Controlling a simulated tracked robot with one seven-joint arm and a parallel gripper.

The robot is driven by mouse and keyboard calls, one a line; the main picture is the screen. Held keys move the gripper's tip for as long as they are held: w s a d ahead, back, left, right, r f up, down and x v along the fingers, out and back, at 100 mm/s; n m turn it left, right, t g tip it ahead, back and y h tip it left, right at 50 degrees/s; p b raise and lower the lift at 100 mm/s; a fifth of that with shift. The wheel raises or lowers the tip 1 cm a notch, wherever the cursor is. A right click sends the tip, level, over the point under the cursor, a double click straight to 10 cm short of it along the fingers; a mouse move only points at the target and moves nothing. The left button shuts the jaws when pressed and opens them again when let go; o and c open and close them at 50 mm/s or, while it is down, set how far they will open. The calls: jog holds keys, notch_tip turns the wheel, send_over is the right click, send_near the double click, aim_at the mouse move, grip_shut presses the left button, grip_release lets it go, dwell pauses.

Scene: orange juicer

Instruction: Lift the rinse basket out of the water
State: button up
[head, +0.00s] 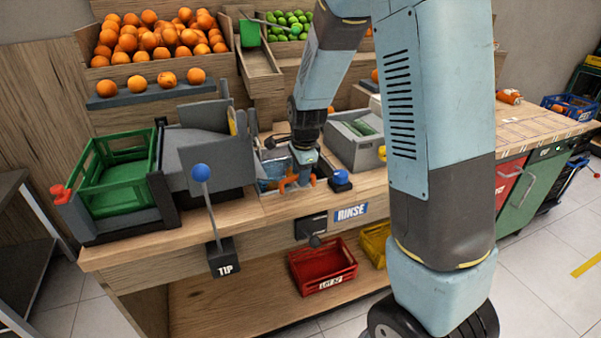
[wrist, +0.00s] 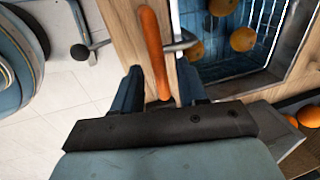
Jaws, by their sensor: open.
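The rinse basket's orange handle (wrist: 153,48) is a bar on a grey stem, at the wood edge of the basin in the wrist view. It also shows in the head view (head: 284,186), partly behind my gripper. The wire basket (wrist: 262,22) sits in the blue water of the sunken basin, with several oranges (wrist: 242,39) in and around it. My gripper (wrist: 160,82) is open, its two dark blue fingers on either side of the handle's near end. I cannot tell whether they touch it. In the head view my gripper (head: 303,166) is low over the basin.
A blue-knobbed lever (head: 201,174) on the TIP box and a blue knob (head: 340,178) flank the basin. A green crate (head: 120,172) is at left. A black-knobbed lever (head: 315,241) sticks out below the counter, above a red crate (head: 323,271).

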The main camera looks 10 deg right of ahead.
grip_shut()
dwell(0.3)
dwell(0.4)
